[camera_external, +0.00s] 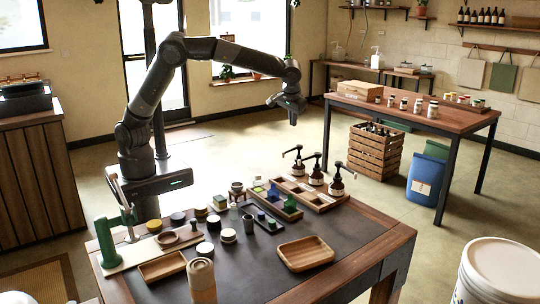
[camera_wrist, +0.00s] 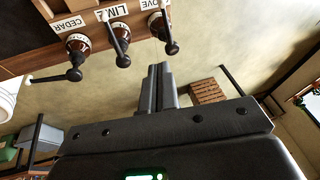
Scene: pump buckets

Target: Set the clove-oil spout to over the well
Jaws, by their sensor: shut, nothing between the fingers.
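Three dark pump bottles stand in a row on a wooden rack (camera_external: 322,203). In the wrist view their labels read cedar, lim and, partly cut off, "ove". The clove-oil pump (camera_wrist: 169,40) is the right one there and the farthest one (camera_external: 297,168) in the external view. Its black spout points left in the external view, toward the compartment side; I cannot tell exactly what lies under its tip. The cedar spout (camera_wrist: 48,78) points another way, left in the wrist view. My gripper (camera_external: 293,121) is shut and empty, above and apart from the pumps; its fingers (camera_wrist: 160,72) show touching.
The dark table (camera_external: 262,262) holds jars, small blocks and wooden trays (camera_external: 305,254) left and front of the rack. A slatted crate (camera_external: 375,152), a blue bin (camera_external: 425,180) and a second table (camera_external: 450,118) stand at the right. The air around my gripper is clear.

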